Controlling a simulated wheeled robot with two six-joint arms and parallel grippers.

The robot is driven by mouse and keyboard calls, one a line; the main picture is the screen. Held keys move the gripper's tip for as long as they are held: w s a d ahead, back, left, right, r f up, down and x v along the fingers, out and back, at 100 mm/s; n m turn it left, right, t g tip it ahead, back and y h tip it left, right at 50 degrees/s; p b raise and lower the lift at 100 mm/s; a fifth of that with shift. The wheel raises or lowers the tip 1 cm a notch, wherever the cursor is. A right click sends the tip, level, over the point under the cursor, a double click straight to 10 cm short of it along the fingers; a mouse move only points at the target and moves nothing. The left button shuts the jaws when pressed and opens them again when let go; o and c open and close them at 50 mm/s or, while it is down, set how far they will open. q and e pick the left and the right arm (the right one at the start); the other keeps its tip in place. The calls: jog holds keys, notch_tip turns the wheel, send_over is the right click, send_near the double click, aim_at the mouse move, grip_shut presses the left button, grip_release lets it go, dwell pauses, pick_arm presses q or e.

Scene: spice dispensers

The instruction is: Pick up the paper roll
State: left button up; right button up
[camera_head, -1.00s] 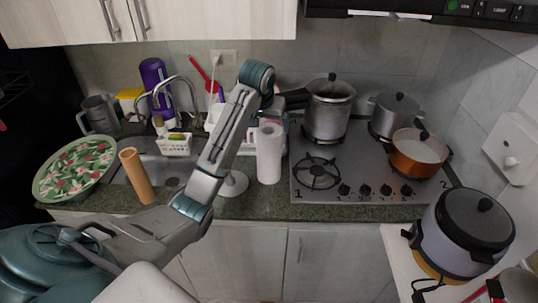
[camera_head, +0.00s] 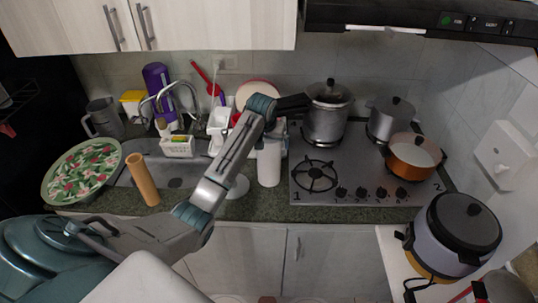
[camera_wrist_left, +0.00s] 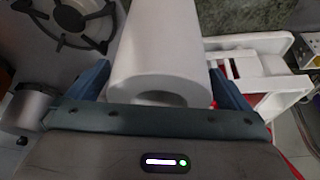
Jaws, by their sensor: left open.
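The white paper roll (camera_head: 269,164) stands upright on the counter in the head view, between the sink and the stove. Its top is partly covered by the end of my left arm. The wrist view shows the roll (camera_wrist_left: 162,50) close up, its hollow end towards the camera. My left gripper (camera_wrist_left: 158,68) is open, with one blue finger on each side of the roll. I cannot tell whether the fingers touch it. My right gripper is not in view.
A tan cylinder (camera_head: 142,180) leans by the sink, next to a floral bowl (camera_head: 82,170). A pressure cooker (camera_head: 327,115) with a dark handle stands close right of my arm. The stove (camera_head: 365,186) also holds a grey pot (camera_head: 391,120) and a copper pot (camera_head: 412,158).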

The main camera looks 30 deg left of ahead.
pick_arm(q)
jog(key=shift+w+f, duration=0.1)
jog(key=shift+f, duration=0.1)
jog(key=c, duration=1.4)
jog(key=shift+r, duration=0.2)
